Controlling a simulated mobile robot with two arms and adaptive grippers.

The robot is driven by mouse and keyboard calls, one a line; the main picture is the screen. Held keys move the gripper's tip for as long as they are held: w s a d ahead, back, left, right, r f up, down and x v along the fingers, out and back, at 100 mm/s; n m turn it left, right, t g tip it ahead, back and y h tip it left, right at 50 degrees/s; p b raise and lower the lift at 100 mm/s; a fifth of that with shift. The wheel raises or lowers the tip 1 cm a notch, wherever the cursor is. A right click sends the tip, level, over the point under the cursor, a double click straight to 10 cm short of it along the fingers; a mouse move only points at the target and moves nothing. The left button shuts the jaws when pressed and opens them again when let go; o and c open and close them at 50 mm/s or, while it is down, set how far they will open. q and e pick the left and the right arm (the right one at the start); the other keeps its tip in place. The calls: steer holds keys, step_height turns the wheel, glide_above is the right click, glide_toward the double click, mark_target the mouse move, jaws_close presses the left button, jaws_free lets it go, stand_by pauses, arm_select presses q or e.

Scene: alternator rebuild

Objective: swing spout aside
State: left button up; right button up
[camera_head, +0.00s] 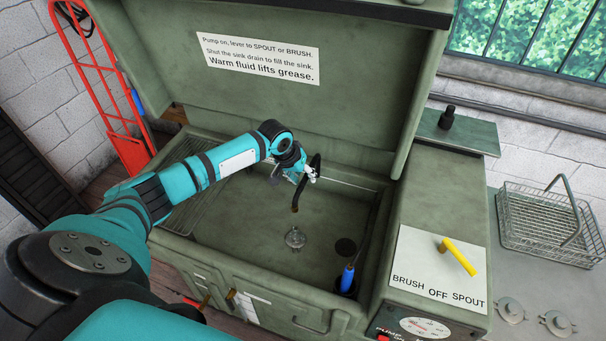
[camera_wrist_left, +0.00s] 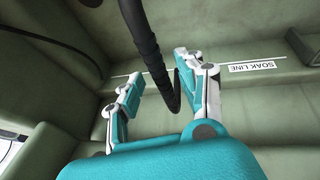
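The spout (camera_head: 297,195) is a thin black curved tube with its tip hanging over the open sink (camera_head: 255,240). My left gripper (camera_head: 303,174) is at the spout's upper part, over the back of the sink. In the left wrist view, the spout (camera_wrist_left: 158,72) runs down between the two fingers of my left gripper (camera_wrist_left: 157,66). The fingers are apart, with a visible gap on each side of the tube. I cannot tell whether the spout is level with the fingertips. My right gripper is out of view.
The raised lid (camera_head: 270,110) stands behind the sink. A blue-handled brush (camera_head: 347,278) stands at the sink's right front. A drain part (camera_head: 295,238) sits on the sink floor. At right are a yellow lever (camera_head: 460,257) and a wire basket (camera_head: 545,228).

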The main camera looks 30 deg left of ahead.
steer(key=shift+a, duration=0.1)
arm_select(q)
jaws_close()
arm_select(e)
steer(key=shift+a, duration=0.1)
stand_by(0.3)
